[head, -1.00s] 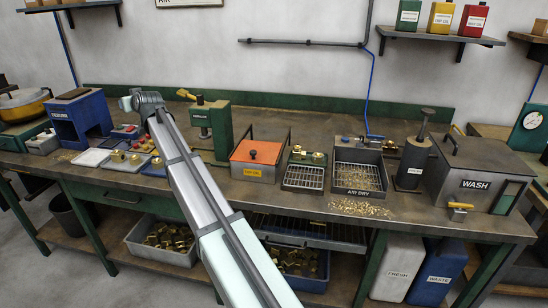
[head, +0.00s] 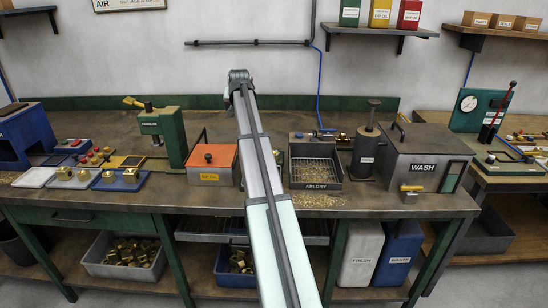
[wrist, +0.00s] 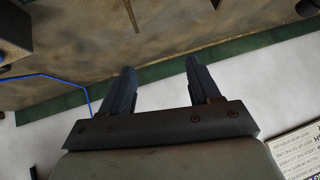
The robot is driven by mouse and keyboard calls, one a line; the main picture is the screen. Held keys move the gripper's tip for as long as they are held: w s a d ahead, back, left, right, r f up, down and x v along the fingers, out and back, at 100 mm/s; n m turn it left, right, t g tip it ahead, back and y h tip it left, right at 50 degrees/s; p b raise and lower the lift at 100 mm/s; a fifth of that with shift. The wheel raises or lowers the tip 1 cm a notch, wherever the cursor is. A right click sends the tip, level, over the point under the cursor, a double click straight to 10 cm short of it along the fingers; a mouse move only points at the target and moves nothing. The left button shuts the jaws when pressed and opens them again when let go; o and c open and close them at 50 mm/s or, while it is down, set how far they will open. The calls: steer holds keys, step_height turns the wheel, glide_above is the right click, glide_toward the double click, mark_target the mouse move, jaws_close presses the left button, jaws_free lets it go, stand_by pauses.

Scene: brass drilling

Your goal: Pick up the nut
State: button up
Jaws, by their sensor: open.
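Several brass nut-like pieces show in the head view, and I cannot tell which one is the nut. Some sit on the pale trays at the left of the bench, such as the brass piece (head: 65,173), and one brass piece (head: 130,175) is on the blue tray. Another brass fitting (head: 363,141) is behind the AIR DRY tray. My gripper (wrist: 161,64) is open in the wrist view, with nothing between its fingers. It faces the wall and the bench's back edge. In the head view my arm's end is raised above the bench, away from these pieces; the fingers are hidden there.
Left of my arm stand a green press (head: 163,135) and an orange-lidded box (head: 212,163). Right of it are the AIR DRY tray (head: 316,185), a dark cylinder (head: 366,150) and the WASH box (head: 425,160). Shelves hang on the wall. A side bench (head: 500,180) stands at right.

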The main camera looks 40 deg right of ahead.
steer(key=s+d+f+m+g, duration=0.3)
steer(key=s+f, duration=0.1)
steer(key=s, duration=0.2)
steer(key=s+d+f+m+g, duration=0.2)
steer(key=s+f+g, duration=0.1)
steer(key=s, duration=0.3)
steer(key=x, duration=0.8)
steer(key=shift+s+d+f, duration=0.2)
steer(key=shift+s+f, duration=0.15)
steer(key=shift+x, duration=2.7)
steer(key=shift+s+d+r, duration=0.1)
steer(key=c, duration=1.1)
